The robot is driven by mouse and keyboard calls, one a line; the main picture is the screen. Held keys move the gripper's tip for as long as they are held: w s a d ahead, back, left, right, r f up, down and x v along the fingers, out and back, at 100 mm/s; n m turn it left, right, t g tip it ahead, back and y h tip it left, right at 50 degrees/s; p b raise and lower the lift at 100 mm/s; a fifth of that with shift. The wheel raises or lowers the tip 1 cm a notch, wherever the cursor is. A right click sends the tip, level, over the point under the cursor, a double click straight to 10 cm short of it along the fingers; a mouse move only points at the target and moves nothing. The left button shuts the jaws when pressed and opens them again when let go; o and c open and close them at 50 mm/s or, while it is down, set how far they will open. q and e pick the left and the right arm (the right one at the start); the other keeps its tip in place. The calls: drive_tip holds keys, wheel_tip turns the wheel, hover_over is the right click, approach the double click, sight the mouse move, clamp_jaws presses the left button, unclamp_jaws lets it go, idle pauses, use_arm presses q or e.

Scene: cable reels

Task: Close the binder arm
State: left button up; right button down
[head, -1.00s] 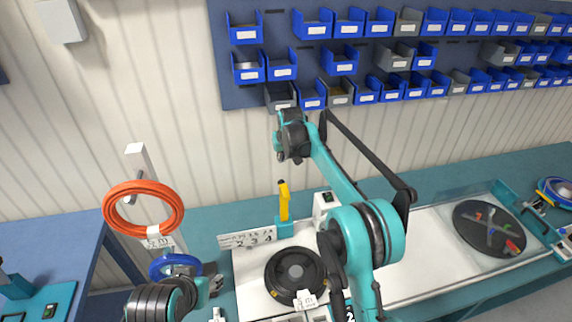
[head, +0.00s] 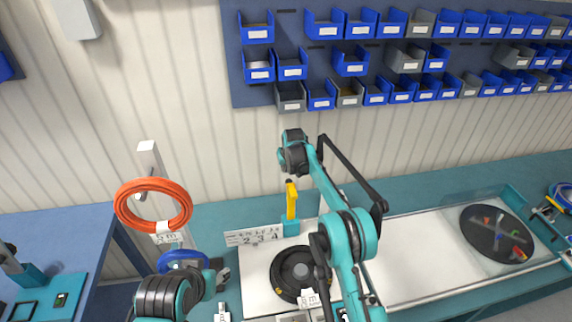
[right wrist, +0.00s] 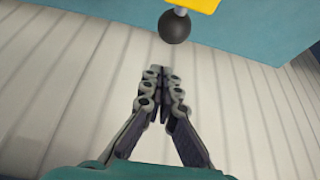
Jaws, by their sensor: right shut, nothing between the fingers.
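The yellow binder arm (head: 292,203) stands upright in a teal holder (head: 291,228) at the back of the bench, its dark knob on top. In the right wrist view the black ball knob (right wrist: 174,26) and a piece of the yellow arm (right wrist: 196,4) show at the top edge. My right gripper (right wrist: 161,80) is shut and empty, its fingertips together and apart from the knob. In the head view my right wrist is just above the knob and the fingers hardly show. My left gripper (head: 221,275) is low at the left, partly hidden by its arm.
A black reel (head: 297,272) lies on a white plate, with a numbered plate (head: 253,237) behind it. An orange cable coil (head: 153,204) and a blue coil (head: 184,258) hang at the left. A round dark tray (head: 497,234) is at the right. Blue bins line the wall.

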drive_tip(key=s, duration=0.3)
drive_tip(key=shift+d+f, duration=0.15)
drive_tip(key=shift+d, duration=0.2)
